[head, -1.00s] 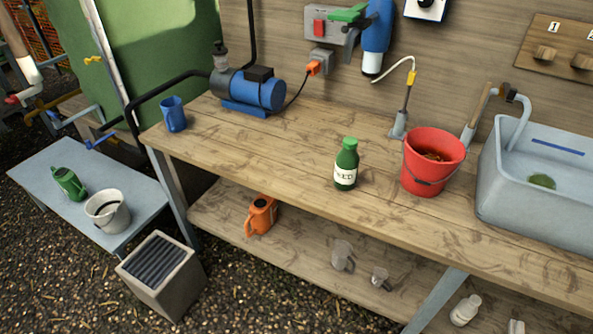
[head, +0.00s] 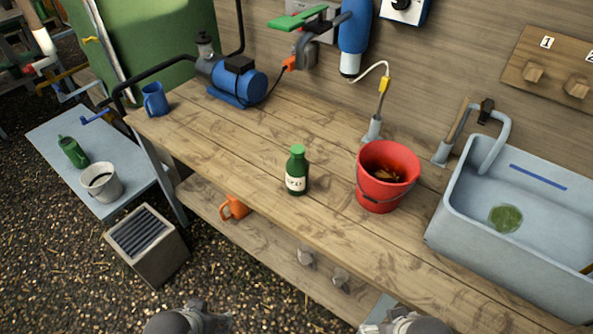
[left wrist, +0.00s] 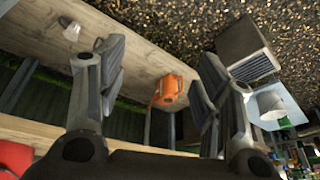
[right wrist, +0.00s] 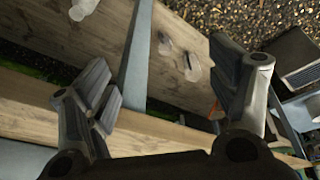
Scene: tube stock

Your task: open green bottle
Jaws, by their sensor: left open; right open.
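The green bottle (head: 297,171) has a green cap (head: 297,150) and a white label. It stands upright on the wooden workbench (head: 225,140), left of a red bucket. My left gripper (head: 208,318) is at the bottom edge of the head view, in front of the bench and apart from the bottle. In the left wrist view its fingers (left wrist: 160,85) are spread with nothing between them. My right gripper (head: 385,322) is at the bottom edge too, partly cut off. In the right wrist view its fingers (right wrist: 165,95) are wide apart and empty. Neither wrist view shows the bottle.
The red bucket (head: 375,196) stands right of the bottle, then a blue-grey sink (head: 440,222). A blue pump (head: 238,84) and blue mug (head: 155,100) stand at the back left. An orange can (head: 234,207) is on the lower shelf. The bench left of the bottle is clear.

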